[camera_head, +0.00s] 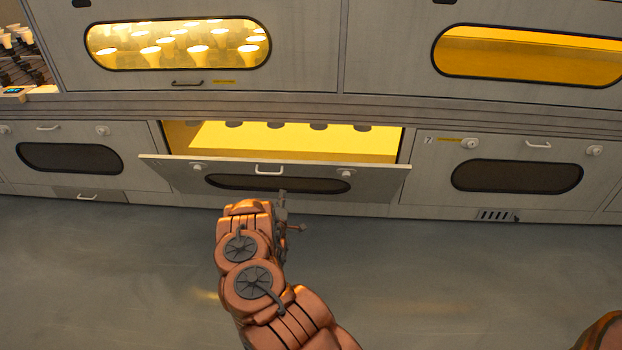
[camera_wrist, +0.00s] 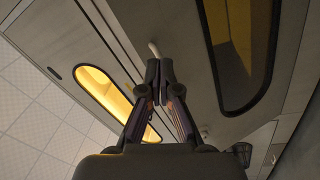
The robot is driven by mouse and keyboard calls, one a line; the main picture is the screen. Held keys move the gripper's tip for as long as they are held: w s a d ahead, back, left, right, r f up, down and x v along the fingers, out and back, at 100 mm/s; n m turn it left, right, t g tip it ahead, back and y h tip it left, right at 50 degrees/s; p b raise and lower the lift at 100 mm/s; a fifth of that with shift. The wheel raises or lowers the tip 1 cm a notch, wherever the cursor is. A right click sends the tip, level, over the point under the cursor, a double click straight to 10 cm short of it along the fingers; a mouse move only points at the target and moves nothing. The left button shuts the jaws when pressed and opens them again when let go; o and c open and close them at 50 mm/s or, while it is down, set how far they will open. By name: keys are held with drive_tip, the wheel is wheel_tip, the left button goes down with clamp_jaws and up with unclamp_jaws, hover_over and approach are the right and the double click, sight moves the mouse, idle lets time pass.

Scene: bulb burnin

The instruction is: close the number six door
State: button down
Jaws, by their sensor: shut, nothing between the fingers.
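The open door (camera_head: 370,180) is in the lower row, left of the door marked 7; no number on it is readable. It leans outward with its top edge away from the frame, and the yellow-lit compartment (camera_head: 300,140) shows above it. It has a pale handle (camera_head: 268,170) near its top edge and a dark oval window (camera_head: 275,184). My gripper (camera_head: 283,197) is in front of this door, below the handle. In the wrist view, my shut, empty gripper (camera_wrist: 166,70) has its fingertips close to a pale handle (camera_wrist: 154,48); contact cannot be told.
The door marked 7 (camera_head: 430,180) to the right and the lower door (camera_head: 140,160) to the left are shut. Above are closed doors with lit windows, one showing several bulbs (camera_head: 198,48). The grey floor (camera_head: 450,280) in front is clear.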

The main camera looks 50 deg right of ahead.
drive_tip(key=s+d+f+n+t+h+b, duration=0.2)
drive_tip(key=s+d+n+h, duration=0.15)
drive_tip(key=s, duration=0.55)
drive_tip(key=b, duration=0.7)
approach(311, 165)
drive_tip(key=shift+n, duration=0.45)
drive_tip(key=b+x, duration=0.3)
drive_tip(key=x, duration=0.4)
drive_tip(key=shift+d, duration=0.15)
drive_tip(key=shift+r, duration=0.1)
